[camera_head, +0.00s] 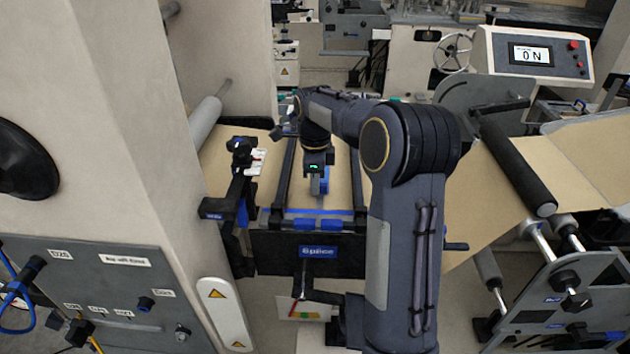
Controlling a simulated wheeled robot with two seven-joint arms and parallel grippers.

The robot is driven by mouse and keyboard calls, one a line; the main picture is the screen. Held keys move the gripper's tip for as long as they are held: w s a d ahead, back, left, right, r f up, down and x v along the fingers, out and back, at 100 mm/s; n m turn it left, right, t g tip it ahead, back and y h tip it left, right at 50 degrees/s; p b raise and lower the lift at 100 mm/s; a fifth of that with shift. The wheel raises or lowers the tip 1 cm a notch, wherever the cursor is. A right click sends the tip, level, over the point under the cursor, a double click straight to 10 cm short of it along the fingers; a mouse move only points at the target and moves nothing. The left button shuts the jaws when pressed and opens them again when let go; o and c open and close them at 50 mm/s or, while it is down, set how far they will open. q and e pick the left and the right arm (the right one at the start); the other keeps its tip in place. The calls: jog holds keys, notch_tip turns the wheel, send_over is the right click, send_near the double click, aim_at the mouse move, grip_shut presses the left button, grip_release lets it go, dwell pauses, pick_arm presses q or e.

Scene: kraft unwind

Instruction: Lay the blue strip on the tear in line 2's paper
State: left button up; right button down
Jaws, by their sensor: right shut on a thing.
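My right gripper (318,188) points down over the splice table of the line, between two dark rails. It is shut, with blue showing at its fingers. The blue strip (322,211) shows as a thin flat band across the paper, just in front of the fingertips. I cannot tell whether it touches the paper. The brown kraft paper (348,190) runs under the gripper and out to both sides. No tear can be made out; my arm and the gripper hide part of the paper. My left gripper is not in view.
A dark bar labelled Splice (318,252) fronts the table. A black and blue bracket (240,180) with white tabs stands to its left. A display (530,54) reads 0 N. A dark roller (515,165) carries paper at right. A beige machine column (120,130) bounds the left.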

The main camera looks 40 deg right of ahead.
jog(key=shift+f, duration=0.1)
jog(key=c, duration=1.3)
grip_release()
jog(key=shift+c, duration=0.2)
notch_tip(320, 180, up, 8)
jog(key=s+a+r+n+t+y, duration=0.1)
jog(key=s+a+n+t+y, duration=0.1)
jog(key=s+a+n, duration=0.35)
jog(key=s+a+f+n+t+y, duration=0.1)
jog(key=s+a+f+n, duration=0.3)
jog(key=s+a+n, duration=0.3)
jog(key=s+a+f+n+t, duration=0.2)
jog(key=s+a+n, duration=0.5)
jog(key=s+n, duration=0.5)
jog(key=shift+s+f+t+y, duration=0.3)
jog(key=shift+s+f+y, duration=0.1)
jog(key=shift+s+f, duration=0.5)
